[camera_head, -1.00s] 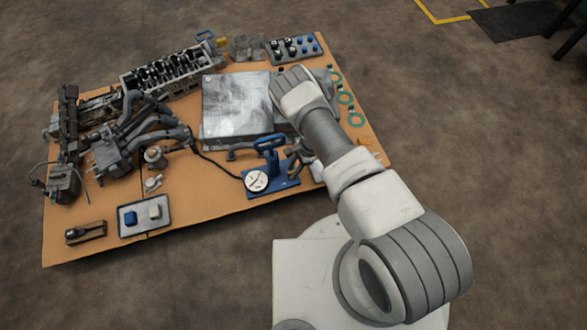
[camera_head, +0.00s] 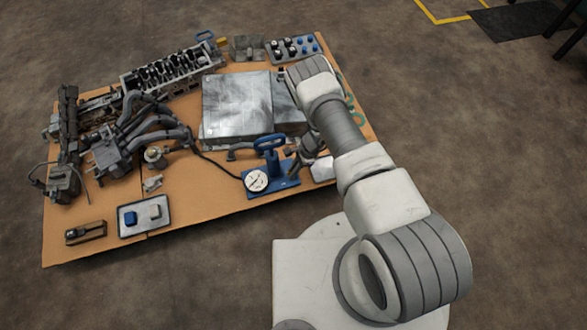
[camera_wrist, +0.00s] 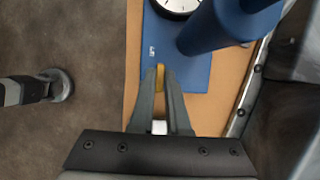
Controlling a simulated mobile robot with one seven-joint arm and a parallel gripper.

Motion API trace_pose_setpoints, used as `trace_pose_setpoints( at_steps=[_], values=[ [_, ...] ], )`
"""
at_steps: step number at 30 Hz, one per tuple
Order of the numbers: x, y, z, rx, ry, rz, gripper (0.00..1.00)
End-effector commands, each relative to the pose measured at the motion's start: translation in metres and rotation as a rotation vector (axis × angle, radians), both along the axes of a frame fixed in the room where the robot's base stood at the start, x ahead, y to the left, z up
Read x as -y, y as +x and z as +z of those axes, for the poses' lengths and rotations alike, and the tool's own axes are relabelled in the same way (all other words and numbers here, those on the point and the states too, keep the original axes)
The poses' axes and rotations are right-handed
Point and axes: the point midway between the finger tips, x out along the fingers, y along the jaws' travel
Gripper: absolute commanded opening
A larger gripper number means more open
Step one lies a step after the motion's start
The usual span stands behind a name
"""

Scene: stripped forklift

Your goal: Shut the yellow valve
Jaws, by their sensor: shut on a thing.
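The yellow valve (camera_wrist: 160,77) shows in the wrist view as a small yellow lever at the edge of a blue base plate (camera_wrist: 188,75). My gripper (camera_wrist: 161,80) has its two grey fingers shut on the lever, one on each side. In the head view my gripper (camera_head: 297,166) is low at the right end of the blue base (camera_head: 283,182), and the lever cannot be made out there. The base carries a white dial gauge (camera_head: 256,181) and an upright blue body with a loop handle (camera_head: 270,142). How far the valve is turned cannot be told.
A silver metal block (camera_head: 236,102) stands behind the blue base. A small tray (camera_head: 133,228) with a blue and a grey piece is at the front left. Engine parts (camera_head: 165,72) fill the board's back left. The board's front (camera_head: 200,205) has clear room.

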Motion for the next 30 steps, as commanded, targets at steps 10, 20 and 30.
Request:
trace_pose_setpoints(
  at_steps=[10,20,30],
  values=[
    [0.0,0.001,0.0,0.001,-0.001,-0.003,0.44],
    [0.001,0.001,0.003,0.001,-0.001,-0.001,0.44],
    [0.023,0.008,0.063,0.002,0.001,-0.005,0.44]
  ],
)
